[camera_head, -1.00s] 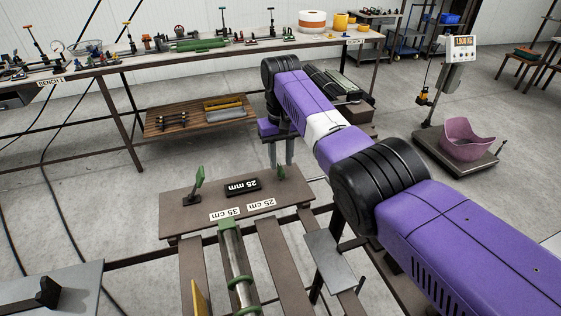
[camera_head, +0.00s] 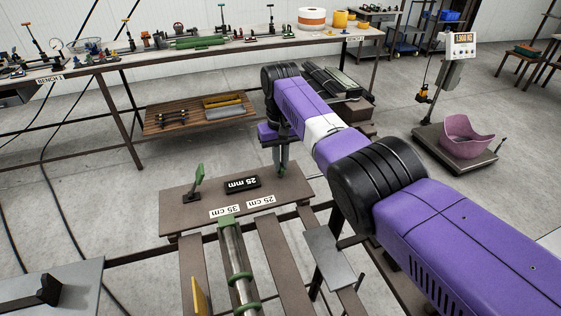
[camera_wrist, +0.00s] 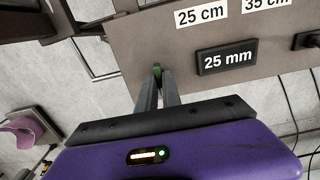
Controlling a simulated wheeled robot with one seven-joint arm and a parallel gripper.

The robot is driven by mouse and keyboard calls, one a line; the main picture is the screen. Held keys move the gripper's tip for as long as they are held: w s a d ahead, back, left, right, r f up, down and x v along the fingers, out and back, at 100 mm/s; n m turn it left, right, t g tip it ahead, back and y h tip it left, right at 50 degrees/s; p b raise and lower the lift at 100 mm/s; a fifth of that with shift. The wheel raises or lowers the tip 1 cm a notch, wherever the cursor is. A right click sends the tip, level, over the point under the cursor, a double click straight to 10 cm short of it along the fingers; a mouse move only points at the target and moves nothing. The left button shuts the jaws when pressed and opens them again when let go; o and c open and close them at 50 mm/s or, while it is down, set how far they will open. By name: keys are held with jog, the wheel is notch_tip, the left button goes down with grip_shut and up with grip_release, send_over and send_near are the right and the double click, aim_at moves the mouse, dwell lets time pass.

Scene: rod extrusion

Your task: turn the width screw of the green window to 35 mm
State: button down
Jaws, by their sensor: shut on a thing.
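A brown plate (camera_head: 175,219) carries a black display (camera_head: 243,185) reading 25 mm, which also shows in the wrist view (camera_wrist: 227,58). My gripper (camera_head: 282,174) is at the plate's right end in the head view, pointing down. In the wrist view my gripper (camera_wrist: 157,72) has its fingers closed around a small green handle (camera_wrist: 157,68), beside the 25 cm label. The fingers hide most of this handle. A second green handle (camera_head: 200,174) stands tilted on a dark base at the plate's left end. I cannot read which handle is the width screw.
White labels for 35 cm (camera_head: 224,211) and 25 cm (camera_head: 261,201) lie on the plate. A metal rod with green rings (camera_head: 236,256) runs toward me between brown slats. A grey panel (camera_head: 328,258) stands right. Bench 1 (camera_head: 200,60) is behind, a scale (camera_head: 455,158) at right.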

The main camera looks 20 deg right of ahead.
jog(key=shift+m, duration=0.3)
jog(key=m, duration=0.3)
jog(key=shift+m, duration=0.3)
jog(key=m, duration=0.4)
jog(key=shift+m, duration=0.3)
jog(key=m, duration=0.4)
jog(key=shift+w+m, duration=0.1)
jog(key=shift+m, duration=0.2)
jog(key=shift+r+m, duration=0.1)
jog(key=shift+m, duration=2.1)
jog(key=c, duration=1.5)
grip_release()
